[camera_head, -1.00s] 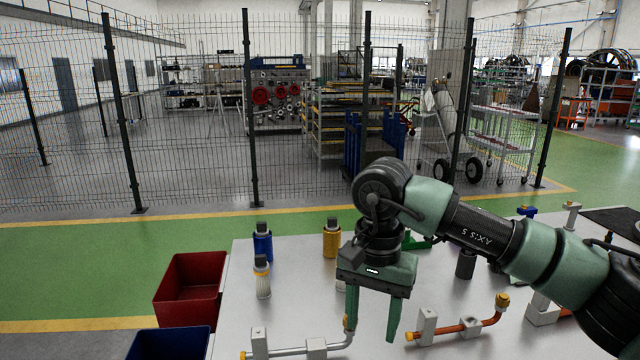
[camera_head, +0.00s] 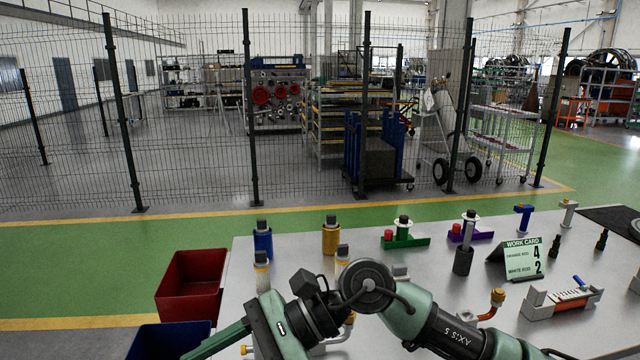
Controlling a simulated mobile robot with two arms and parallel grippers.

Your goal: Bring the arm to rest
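My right arm (camera_head: 440,330) comes in from the lower right, low over the front of the table (camera_head: 450,275). Its gripper (camera_head: 215,342) points left and down near the table's front left, close to the blue bin. One green finger shows; the other is hidden or below the frame edge, so the opening cannot be judged. I see nothing held along the visible finger. My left arm and gripper are not in view.
A red bin (camera_head: 190,310) and a blue bin (camera_head: 170,340) stand left of the table. Blue-bodied (camera_head: 262,240) and yellow-bodied (camera_head: 331,236) cylinders stand at the table's back left. A work card (camera_head: 521,258) stands on the right. A mesh fence (camera_head: 310,150) runs behind.

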